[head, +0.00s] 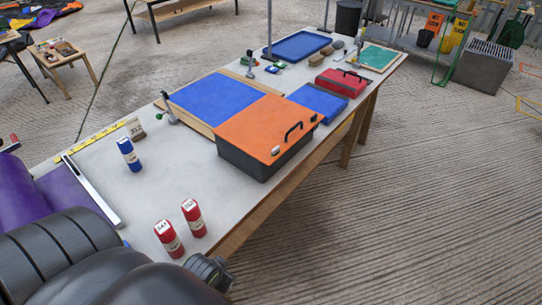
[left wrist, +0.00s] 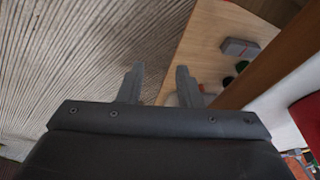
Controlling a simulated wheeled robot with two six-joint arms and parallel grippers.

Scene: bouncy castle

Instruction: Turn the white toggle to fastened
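An orange-lidded dark case (head: 262,125) stands on the long table. It has a black handle (head: 292,130) on its front edge. A small white toggle (head: 276,150) sits on the lid's front edge, left of the handle; another small pale spot shows right of the handle. I cannot tell the toggle's setting at this size. In the left wrist view my left gripper (left wrist: 158,86) is open with nothing between its fingers, and the toggle is not in that view. In the head view a dark arm part of mine fills the bottom left. My right gripper is not in view.
Two red bottles (head: 181,228) and a blue bottle (head: 129,154) stand on the near part of the table (head: 95,175). A blue panel (head: 213,103), a red case (head: 342,82) and a blue tray (head: 297,46) lie farther back. Open floor (head: 430,200) lies to the right.

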